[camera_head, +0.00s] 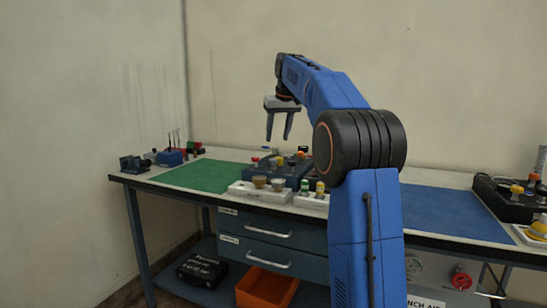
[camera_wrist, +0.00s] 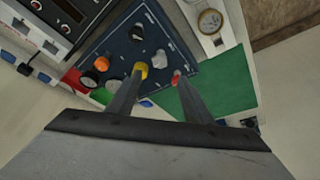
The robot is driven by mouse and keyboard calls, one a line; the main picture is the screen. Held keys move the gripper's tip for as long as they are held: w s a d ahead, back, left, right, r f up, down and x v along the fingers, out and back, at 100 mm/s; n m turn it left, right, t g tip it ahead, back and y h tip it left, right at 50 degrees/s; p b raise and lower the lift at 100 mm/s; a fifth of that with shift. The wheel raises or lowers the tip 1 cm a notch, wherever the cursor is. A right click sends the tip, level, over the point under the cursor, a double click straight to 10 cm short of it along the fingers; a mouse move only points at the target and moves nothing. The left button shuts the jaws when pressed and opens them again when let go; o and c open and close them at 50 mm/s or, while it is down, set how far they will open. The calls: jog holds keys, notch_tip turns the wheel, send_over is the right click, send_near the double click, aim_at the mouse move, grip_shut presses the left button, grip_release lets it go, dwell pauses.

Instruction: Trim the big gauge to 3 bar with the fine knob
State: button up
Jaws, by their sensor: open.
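My gripper (camera_head: 278,139) is open and empty, pointing down above the dark blue panel (camera_head: 283,169) on the bench. In the wrist view the fingertips of my gripper (camera_wrist: 160,75) appear over that panel (camera_wrist: 118,50). The left fingertip overlaps a yellow knob (camera_wrist: 142,68) and the right one is near a red knob (camera_wrist: 176,75). An orange knob (camera_wrist: 101,63) and several grey or black knobs stand there too. I cannot tell which is the fine knob. A round brass-rimmed piece with a pale face (camera_wrist: 210,21) sits on a white plate; no gauge reading is legible.
A green mat (camera_head: 196,176) lies left and a blue mat (camera_head: 450,212) right. A white tray (camera_head: 240,189) with brass-coloured pieces stands at the front edge. Another dark panel with knobs (camera_head: 500,205) is at far right. An orange bin (camera_head: 266,289) is below.

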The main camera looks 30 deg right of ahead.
aim_at(273, 159)
jog(key=x, duration=1)
jog(key=shift+f, duration=0.2)
jog(key=c, duration=1.1)
